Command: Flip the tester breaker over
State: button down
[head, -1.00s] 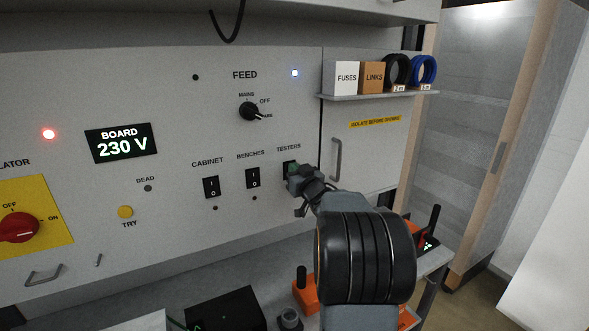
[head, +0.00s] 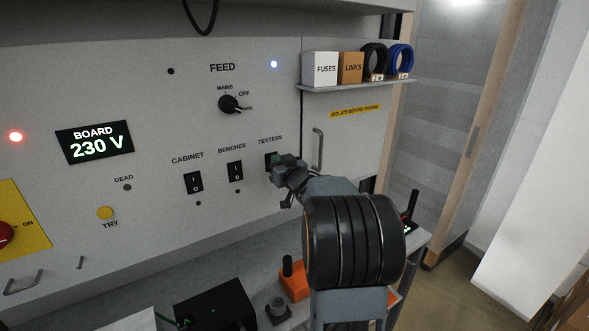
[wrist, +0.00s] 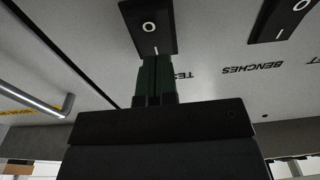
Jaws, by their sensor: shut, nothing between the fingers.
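The testers breaker (head: 269,158) is a black rocker switch on the grey panel, under the TESTERS label. My gripper (head: 279,163) is at it and covers most of it in the head view. In the wrist view the breaker (wrist: 148,22) is at the top, with its O and I marks showing. My gripper's dark green fingers (wrist: 154,72) are closed together, with their tips at the breaker's lower-mark end in that view. I cannot tell whether they touch it. The fingers hold nothing.
The benches breaker (head: 235,171) and cabinet breaker (head: 193,182) are to the left. A door handle (head: 318,149) is close to the right of my gripper. A shelf (head: 358,86) with boxes and coils is above right. An orange item (head: 294,284) stands on the bench below.

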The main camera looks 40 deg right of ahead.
jog(key=s+r+b, duration=0.1)
jog(key=s+r, duration=0.1)
jog(key=s, duration=1)
jog(key=shift+s+a+b, duration=0.25)
jog(key=shift+s+b, duration=0.05)
jog(key=shift+s, duration=0.1)
jog(key=shift+r, duration=0.1)
jog(key=s+d+f+m+g+h, duration=0.3)
jog(key=d+f+g+h, duration=0.3)
jog(key=s+a+f+m+g, duration=0.1)
jog(key=s+a+f+g, duration=0.2)
jog(key=s+f+g, duration=0.15)
jog(key=s+a+f+n+g+y, duration=0.1)
jog(key=s+a+y, duration=0.1)
jog(key=a, duration=0.6)
jog(key=s+a+f+n+g+y, duration=0.1)
jog(key=s+a+f+n+y, duration=0.1)
jog(key=a, duration=0.7)
jog(key=s+a+f+n+g+y, duration=0.2)
jog(key=s+a+y, duration=0.1)
jog(key=a, duration=0.5)
jog(key=shift+a+y, duration=0.3)
jog(key=shift+a, duration=0.1)
